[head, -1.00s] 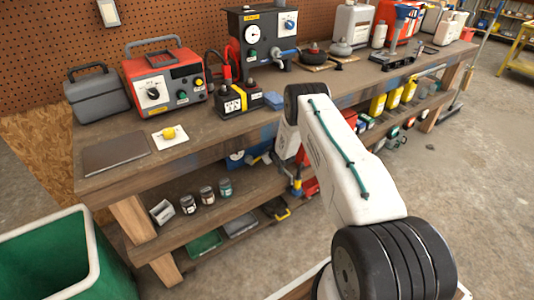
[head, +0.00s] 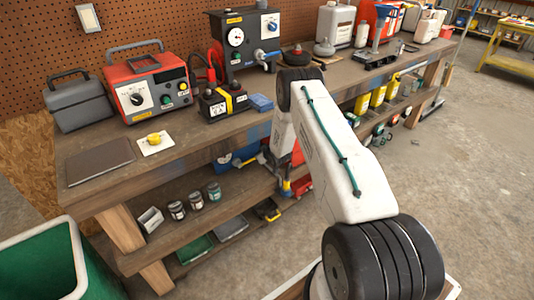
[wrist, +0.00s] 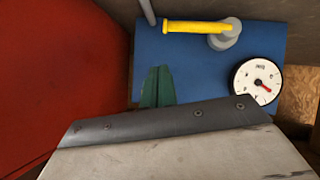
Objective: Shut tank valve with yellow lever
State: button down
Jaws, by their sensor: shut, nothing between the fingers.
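In the wrist view, a yellow lever (wrist: 193,27) sticks out to the left from a grey valve hub (wrist: 226,35) on a blue panel (wrist: 207,65). The lever lies about level in the picture. A round white gauge (wrist: 257,82) with a red needle sits below and right of the hub. My gripper (wrist: 157,84) shows green fingers, shut and empty, below the lever's left end and apart from it in the picture. In the head view, my arm reaches down at the bench front; its fingers and the lever cannot be made out there.
A large red surface (wrist: 60,70) fills the left of the wrist view, close to my fingers. In the head view, the wooden bench (head: 190,135) holds a red power unit (head: 150,85) and a black gauge box (head: 243,40). Small jars (head: 195,200) stand on its lower shelf. Open floor lies right.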

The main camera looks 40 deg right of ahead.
jog(key=v, duration=0.6)
jog(key=shift+s+d+r, duration=0.3)
jog(key=shift+d, duration=0.1)
jog(key=shift+f, duration=0.1)
